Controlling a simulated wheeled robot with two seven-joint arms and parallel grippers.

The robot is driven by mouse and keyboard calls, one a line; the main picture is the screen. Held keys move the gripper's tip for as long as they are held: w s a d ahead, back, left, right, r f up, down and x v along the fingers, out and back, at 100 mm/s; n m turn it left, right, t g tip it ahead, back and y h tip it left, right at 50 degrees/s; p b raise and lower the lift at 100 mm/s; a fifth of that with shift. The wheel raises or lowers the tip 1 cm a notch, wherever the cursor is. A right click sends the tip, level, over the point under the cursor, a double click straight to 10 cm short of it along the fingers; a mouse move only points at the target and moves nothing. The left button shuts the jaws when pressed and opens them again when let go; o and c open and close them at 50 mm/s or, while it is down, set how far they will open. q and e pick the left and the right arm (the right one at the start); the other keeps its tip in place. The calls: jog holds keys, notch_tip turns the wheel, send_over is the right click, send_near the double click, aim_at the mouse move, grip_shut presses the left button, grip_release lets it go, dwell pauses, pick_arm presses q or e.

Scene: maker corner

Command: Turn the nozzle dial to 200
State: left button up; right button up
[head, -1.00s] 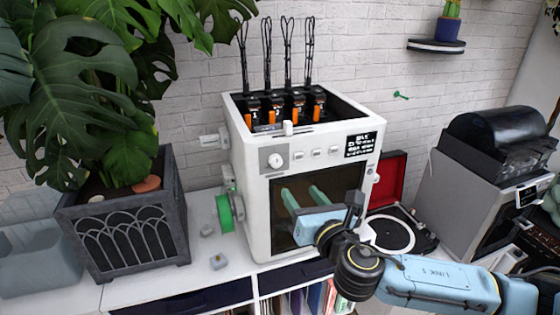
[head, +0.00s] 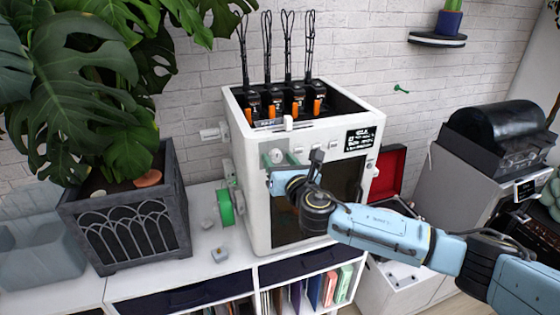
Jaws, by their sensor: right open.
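The white printer (head: 253,213) stands on the white cabinet, with a small dark display (head: 363,139) at its upper right front. The nozzle dial (head: 275,156) is a round pale knob at the upper left of its front. My right gripper (head: 280,160) is open, with its greenish fingers at the dial. The fingers partly cover the dial, and I cannot tell whether they touch it. The dial's marks and setting are too small to read. My left gripper is not in view.
A large plant in a grey planter (head: 136,232) stands left of the printer. A red-lidded turntable (head: 392,172) is behind my right arm. Small grey pieces (head: 220,254) lie on the cabinet top.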

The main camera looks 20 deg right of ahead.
jog(key=c, duration=1)
jog(key=shift+o, duration=0.2)
jog(key=shift+m, duration=0.4)
jog(key=shift+f+m+b, duration=0.15)
jog(key=shift+m+b, duration=0.4)
jog(key=shift+m, duration=0.45)
jog(key=m+b, duration=0.1)
jog(key=m, duration=0.3)
jog(key=shift+m, duration=0.3)
jog(key=m+b, duration=0.1)
jog(key=m, duration=0.2)
jog(key=shift+m+t, duration=0.3)
jog(key=shift+m+h+b, duration=0.3)
jog(key=shift+m+b, duration=0.15)
jog(key=shift+m, duration=1.05)
